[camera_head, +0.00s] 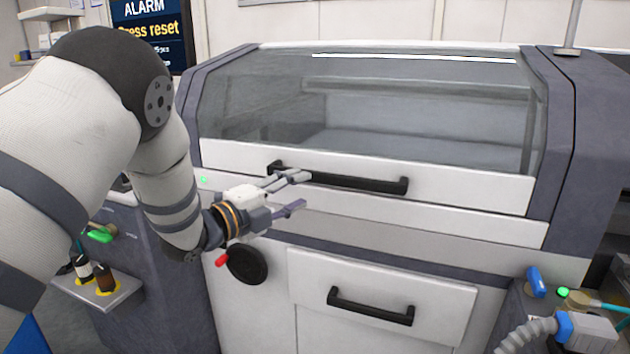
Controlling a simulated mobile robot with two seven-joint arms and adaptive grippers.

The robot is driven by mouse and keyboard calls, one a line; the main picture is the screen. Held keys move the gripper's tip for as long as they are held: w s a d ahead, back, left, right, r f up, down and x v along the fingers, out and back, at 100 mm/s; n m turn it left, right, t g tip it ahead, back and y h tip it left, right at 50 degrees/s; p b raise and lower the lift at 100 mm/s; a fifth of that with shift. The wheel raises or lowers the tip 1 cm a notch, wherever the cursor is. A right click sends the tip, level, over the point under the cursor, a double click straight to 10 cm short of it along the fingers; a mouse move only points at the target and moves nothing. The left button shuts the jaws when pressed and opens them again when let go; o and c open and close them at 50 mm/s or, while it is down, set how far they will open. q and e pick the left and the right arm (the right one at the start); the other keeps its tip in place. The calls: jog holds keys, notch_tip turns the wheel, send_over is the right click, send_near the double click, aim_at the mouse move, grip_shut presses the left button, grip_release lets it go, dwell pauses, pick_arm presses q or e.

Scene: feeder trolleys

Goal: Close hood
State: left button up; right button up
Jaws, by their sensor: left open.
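The machine's hood (370,105) has a clear window in a white and dark grey frame. Its white lower edge carries a black bar handle (350,183) and sits just above a white front panel (420,218), with a thin line between them. My left gripper (298,191) is open in front of the hood's lower left. Its upper finger overlaps the left end of the handle in the picture, and its lower finger is below the handle. I cannot tell whether it touches the handle. My right gripper is not in view.
Below is a white drawer (385,300) with a black handle (370,307). A round black knob (247,264) is left of it. A small shelf with bottles (104,278) is at the lower left. A grey hose (525,338) is at the lower right. A screen (150,30) reads "ALARM Press reset".

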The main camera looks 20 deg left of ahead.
aim_at(329, 181)
pick_arm(q)
jog(key=x, duration=0.3)
jog(key=b+x, duration=0.1)
jog(key=x, duration=0.3)
jog(key=f+x, duration=0.1)
jog(key=x, duration=0.2)
jog(key=shift+w+d+b, duration=0.25)
jog(key=shift+b, duration=0.1)
jog(key=shift+w+r, duration=0.1)
jog(key=shift+w, duration=0.05)
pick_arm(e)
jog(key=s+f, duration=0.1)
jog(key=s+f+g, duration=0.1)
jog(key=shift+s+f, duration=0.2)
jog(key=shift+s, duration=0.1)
pick_arm(q)
grip_shut()
